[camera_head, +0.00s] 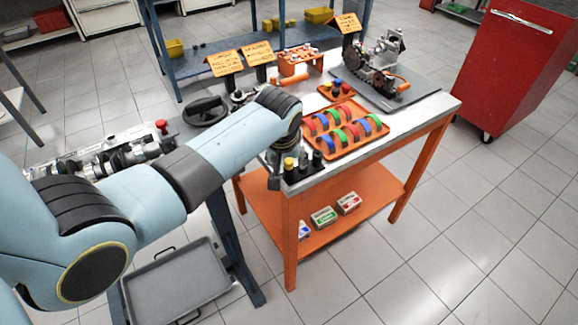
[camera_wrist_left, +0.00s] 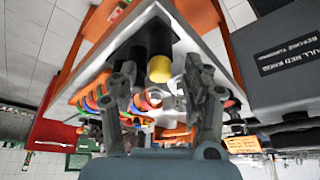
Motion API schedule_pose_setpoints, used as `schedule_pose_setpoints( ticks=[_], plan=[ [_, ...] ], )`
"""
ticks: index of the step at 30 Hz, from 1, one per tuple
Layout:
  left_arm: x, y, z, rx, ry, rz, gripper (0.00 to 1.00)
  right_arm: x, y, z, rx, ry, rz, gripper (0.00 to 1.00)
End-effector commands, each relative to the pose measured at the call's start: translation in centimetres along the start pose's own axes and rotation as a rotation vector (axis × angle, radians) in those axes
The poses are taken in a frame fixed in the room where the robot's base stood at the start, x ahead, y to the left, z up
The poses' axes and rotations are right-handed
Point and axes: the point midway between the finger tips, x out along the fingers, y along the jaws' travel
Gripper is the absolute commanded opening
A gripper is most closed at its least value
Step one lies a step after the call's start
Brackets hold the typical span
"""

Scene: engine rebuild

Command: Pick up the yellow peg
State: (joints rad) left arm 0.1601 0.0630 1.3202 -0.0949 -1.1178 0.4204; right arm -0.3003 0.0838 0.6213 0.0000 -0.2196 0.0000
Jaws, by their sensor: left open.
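The yellow peg (camera_head: 289,163) stands upright in a dark holder (camera_head: 303,172) at the near corner of the orange-legged table, beside dark-topped pegs. In the left wrist view the yellow peg (camera_wrist_left: 160,68) shows between the fingers, with dark pegs close by. My left gripper (camera_head: 274,176) is at that corner, partly hidden by its own wrist in the head view. In the wrist view the left gripper (camera_wrist_left: 162,88) is open, with one finger on each side of the yellow peg in the picture. I cannot tell whether a finger touches it. My right gripper is not in view.
An orange tray (camera_head: 362,150) of coloured rings lies just behind the holder. A small orange tray (camera_head: 347,95) of knobs and an engine assembly (camera_head: 380,70) stand farther back. Orange signs (camera_head: 257,53) stand at the back left. A red cabinet (camera_head: 510,65) is at right.

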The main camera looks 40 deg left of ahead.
Motion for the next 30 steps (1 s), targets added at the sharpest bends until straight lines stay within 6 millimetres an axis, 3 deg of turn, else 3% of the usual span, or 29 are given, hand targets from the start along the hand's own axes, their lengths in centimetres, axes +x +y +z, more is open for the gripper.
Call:
schedule_pose_setpoints(
  ticks=[7, 19, 30],
  plan=[
    [0.23, 0.00, -0.05, 0.000, 0.001, 0.000, 0.49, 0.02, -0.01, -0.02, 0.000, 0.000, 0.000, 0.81],
    [0.21, -0.01, -0.03, 0.000, 0.001, 0.000, 0.00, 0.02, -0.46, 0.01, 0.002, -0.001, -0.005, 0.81],
    [-0.22, 0.00, -0.25, 0.000, 0.002, 0.001, 0.00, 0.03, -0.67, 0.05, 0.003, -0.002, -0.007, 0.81]
  ],
)
